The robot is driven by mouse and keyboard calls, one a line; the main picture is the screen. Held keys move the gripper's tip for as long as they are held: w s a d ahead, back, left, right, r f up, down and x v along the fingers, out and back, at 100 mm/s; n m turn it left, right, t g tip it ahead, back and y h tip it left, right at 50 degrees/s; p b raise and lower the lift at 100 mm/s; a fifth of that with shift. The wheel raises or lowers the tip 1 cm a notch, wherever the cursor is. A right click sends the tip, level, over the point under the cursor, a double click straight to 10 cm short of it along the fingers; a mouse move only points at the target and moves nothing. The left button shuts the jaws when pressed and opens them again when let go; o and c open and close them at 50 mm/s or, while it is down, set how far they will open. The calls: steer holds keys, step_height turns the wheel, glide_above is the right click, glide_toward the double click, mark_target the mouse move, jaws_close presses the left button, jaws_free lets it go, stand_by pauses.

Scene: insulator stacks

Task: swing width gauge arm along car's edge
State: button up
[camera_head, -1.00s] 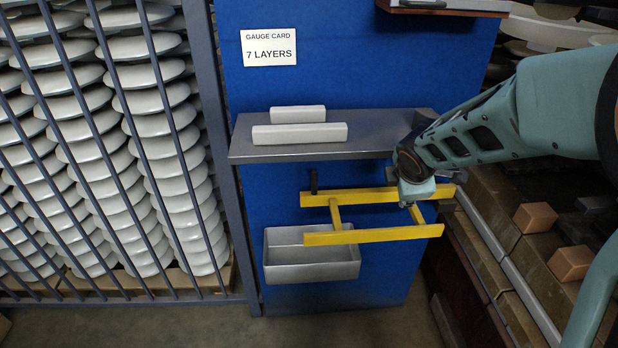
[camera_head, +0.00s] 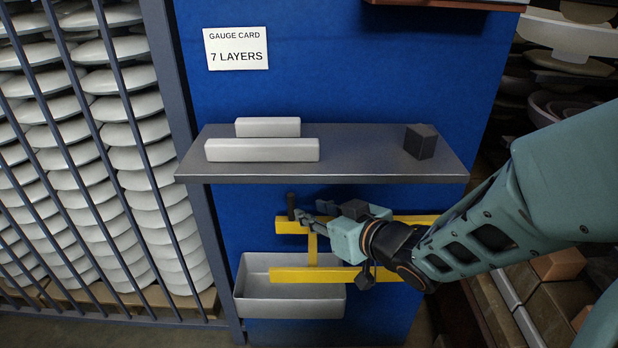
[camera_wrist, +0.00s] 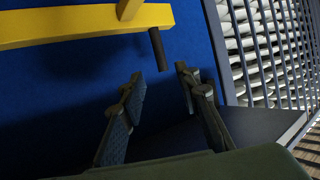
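The yellow width gauge arm (camera_head: 290,275) is a frame of two long bars joined by a crosspiece, low on the blue panel. A dark upright peg (camera_head: 291,206) stands at the left end of its back bar. My gripper (camera_head: 314,212) reaches in from the right over the frame, its fingers pointing left toward the peg. In the wrist view my gripper (camera_wrist: 160,78) is open and empty. There the peg (camera_wrist: 158,48) lies just beyond the fingertips, roughly between them, and seems apart from them. My wrist hides the right part of the frame.
A grey shelf (camera_head: 350,160) above holds two white bars (camera_head: 262,150) and a dark block (camera_head: 420,141). A metal tray (camera_head: 290,300) hangs under the gauge arm. Barred racking with white insulator stacks (camera_head: 150,130) stands left. A card (camera_head: 236,49) reads "7 LAYERS".

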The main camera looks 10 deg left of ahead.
mark_target(293, 203)
steer(key=b+x, duration=0.2)
steer(key=x, duration=0.8)
steer(key=shift+w+a+f+b, duration=0.1)
steer(key=shift+a+f+b, duration=0.1)
steer(key=shift+b, duration=0.1)
jaws_close()
